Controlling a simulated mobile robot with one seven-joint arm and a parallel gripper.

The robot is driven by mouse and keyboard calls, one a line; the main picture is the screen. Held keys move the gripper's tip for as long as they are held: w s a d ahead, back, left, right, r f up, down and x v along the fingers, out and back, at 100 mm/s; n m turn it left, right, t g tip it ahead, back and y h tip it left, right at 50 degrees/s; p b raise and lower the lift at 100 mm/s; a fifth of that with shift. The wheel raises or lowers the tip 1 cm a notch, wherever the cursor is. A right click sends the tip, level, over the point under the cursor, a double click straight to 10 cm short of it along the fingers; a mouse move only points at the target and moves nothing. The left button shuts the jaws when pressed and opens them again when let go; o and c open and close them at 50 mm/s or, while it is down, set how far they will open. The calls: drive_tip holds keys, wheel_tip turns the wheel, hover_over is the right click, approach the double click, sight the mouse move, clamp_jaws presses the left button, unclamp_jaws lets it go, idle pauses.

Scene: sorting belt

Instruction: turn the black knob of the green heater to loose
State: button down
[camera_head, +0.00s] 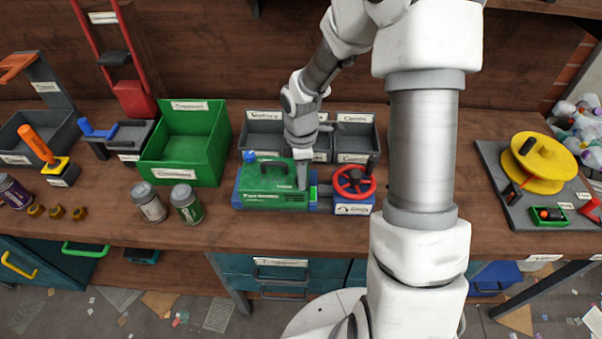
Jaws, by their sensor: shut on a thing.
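The green heater (262,185) is a green box on a blue base, standing near the front middle of the bench. It has a blue cap at its back left corner and pale lettering on its front. My gripper (302,186) points down onto the right end of the heater's top, its fingers closed there. The black knob is hidden by the fingers or too small to make out, so its turn position cannot be read. Where the fingers close fits the knob's place.
A red handwheel (354,182) on a blue box stands just right of the heater. Labelled grey bins (264,130) are behind it. Two cans (187,205) and a green crate (184,145) are to the left. A yellow reel (540,162) sits far right.

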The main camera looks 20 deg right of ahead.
drive_tip(key=c, duration=0.5)
unclamp_jaws()
drive_tip(key=shift+r, duration=0.15)
wheel_tip(320, 180, up, 17)
drive_tip(key=p, duration=0.2)
drive_tip(key=shift+r, duration=0.1)
drive_tip(key=s+r+m+t, duration=0.2)
drive_tip(key=s+r+m, duration=0.3)
drive_tip(key=s+m, duration=0.3)
drive_tip(key=s+r+m+t, duration=0.3)
drive_tip(key=s+r+m, duration=0.2)
drive_tip(key=s+m, duration=0.3)
drive_tip(key=s, duration=0.3)
drive_tip(key=shift+s+a+r+t, duration=0.2)
drive_tip(key=shift+s+r+t, duration=0.05)
drive_tip(key=shift+r+t, duration=0.05)
